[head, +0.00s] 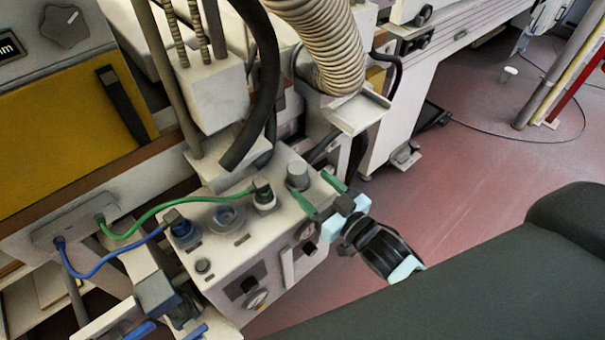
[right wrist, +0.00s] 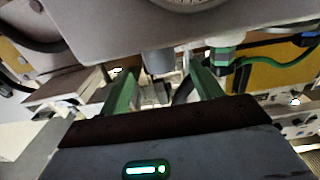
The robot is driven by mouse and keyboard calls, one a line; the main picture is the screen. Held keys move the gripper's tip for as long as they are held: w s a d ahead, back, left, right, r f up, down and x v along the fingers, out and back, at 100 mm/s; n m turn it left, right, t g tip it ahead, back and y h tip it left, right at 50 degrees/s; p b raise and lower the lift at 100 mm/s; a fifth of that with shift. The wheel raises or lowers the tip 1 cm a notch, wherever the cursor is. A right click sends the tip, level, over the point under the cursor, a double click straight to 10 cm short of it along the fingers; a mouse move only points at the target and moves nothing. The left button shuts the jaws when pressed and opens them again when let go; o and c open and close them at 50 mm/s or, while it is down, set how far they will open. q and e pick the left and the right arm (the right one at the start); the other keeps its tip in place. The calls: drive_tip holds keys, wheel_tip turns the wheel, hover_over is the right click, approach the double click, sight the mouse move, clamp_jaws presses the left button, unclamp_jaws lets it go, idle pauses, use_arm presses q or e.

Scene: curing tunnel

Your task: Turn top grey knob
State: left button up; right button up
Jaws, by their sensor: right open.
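The top grey knob (head: 298,174) is a short upright cylinder on top of the pale control box (head: 238,262), near its right end. My right gripper (head: 308,182) is open, its two green fingers apart and pointing at the knob from the right. The knob lies at or just past the fingertips, and I cannot tell whether they touch it. In the right wrist view the knob (right wrist: 158,62) shows in the gap between the fingertips of the open gripper (right wrist: 160,78). Blue finger-like parts at the bottom left of the head view may be my left gripper (head: 168,331), cut off by the edge.
A connector with a green cable (head: 263,195) stands left of the knob, and a blue-cable connector (head: 181,229) further left. A black hose (head: 262,110) and ribbed duct (head: 325,45) hang above and behind. Red floor (head: 470,160) is open to the right.

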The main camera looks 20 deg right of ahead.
sight(302, 179)
drive_tip(key=x, duration=0.4)
drive_tip(key=shift+w, duration=0.2)
drive_tip(key=shift+w+a, duration=0.15)
drive_tip(key=shift+w, duration=0.1)
use_arm(q)
drive_tip(key=shift+w+r, duration=0.15)
drive_tip(key=shift+w, duration=0.25)
drive_tip(key=shift+w, duration=0.1)
use_arm(e)
drive_tip(key=shift+c, duration=0.4)
drive_tip(key=c, duration=0.9)
use_arm(q)
drive_tip(key=shift+s, duration=0.2)
drive_tip(key=shift+s+r, duration=0.1)
drive_tip(key=shift+r, duration=0.05)
use_arm(e)
drive_tip(key=shift+a+m+h, duration=0.1)
drive_tip(key=shift+m+h, duration=0.4)
drive_tip(key=shift+h, duration=0.1)
use_arm(q)
drive_tip(key=shift+p, duration=0.35)
use_arm(e)
drive_tip(key=shift+m+t+h, duration=0.4)
drive_tip(key=shift+m+h, duration=0.1)
drive_tip(key=shift+h, duration=0.2)
use_arm(q)
drive_tip(key=shift+w+r, duration=0.1)
drive_tip(key=shift+w, duration=0.3)
use_arm(e)
drive_tip(key=shift+h, duration=0.3)
